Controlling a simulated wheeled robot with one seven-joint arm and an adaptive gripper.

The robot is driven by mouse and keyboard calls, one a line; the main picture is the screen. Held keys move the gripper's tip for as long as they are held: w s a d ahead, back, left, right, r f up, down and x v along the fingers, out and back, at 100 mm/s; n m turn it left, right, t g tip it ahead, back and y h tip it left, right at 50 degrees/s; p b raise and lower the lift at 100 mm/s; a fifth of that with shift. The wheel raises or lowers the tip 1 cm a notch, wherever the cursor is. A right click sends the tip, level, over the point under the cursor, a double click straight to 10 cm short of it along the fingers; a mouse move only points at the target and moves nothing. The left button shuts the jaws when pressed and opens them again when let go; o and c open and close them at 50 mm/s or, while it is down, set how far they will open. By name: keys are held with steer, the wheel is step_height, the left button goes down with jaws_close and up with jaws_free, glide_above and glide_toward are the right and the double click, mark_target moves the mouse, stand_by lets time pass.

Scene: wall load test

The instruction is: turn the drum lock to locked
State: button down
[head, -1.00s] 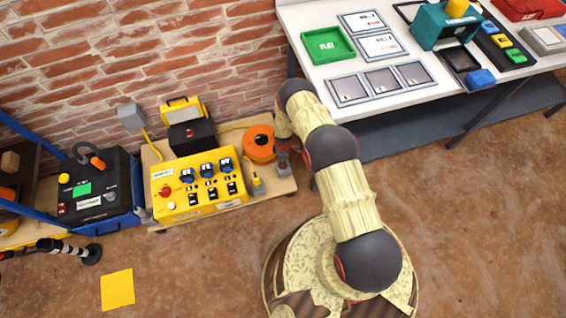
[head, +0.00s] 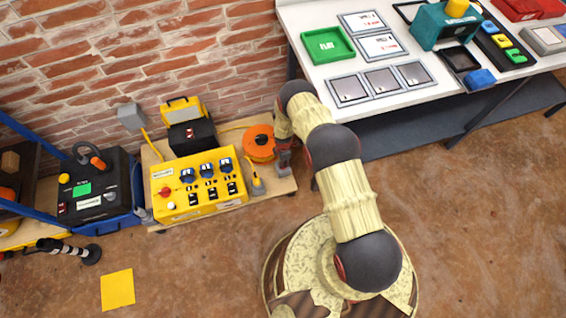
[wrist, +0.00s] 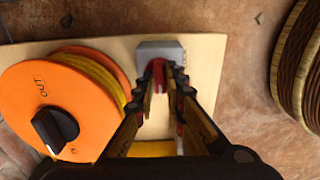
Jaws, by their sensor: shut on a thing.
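The orange cable drum (head: 259,143) stands on a light wooden board, right of the yellow control box. In the wrist view the drum (wrist: 35,98) shows an "OUT" label, a black knob (wrist: 54,130) and yellow cable wound behind its face. A grey block (wrist: 160,48) with a red lever (wrist: 158,68) sits on the board beside the drum; I take this for the drum lock. My gripper (wrist: 162,78) is shut on the red lever, its fingers pointing at the block. In the head view my gripper (head: 284,158) is just right of the drum, and the lever cannot be made out.
The yellow control box (head: 197,186) with blue sockets and a yellow-handled tool (head: 256,178) are left of my gripper. The wooden board (wrist: 207,75) has bare room right of the block. A white workbench (head: 330,75) stands to the right. A brick wall is behind.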

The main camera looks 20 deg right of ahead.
steer(key=c, duration=1.8)
jaws_free()
steer(key=shift+c, duration=0.2)
step_height(320, 180, up, 12)
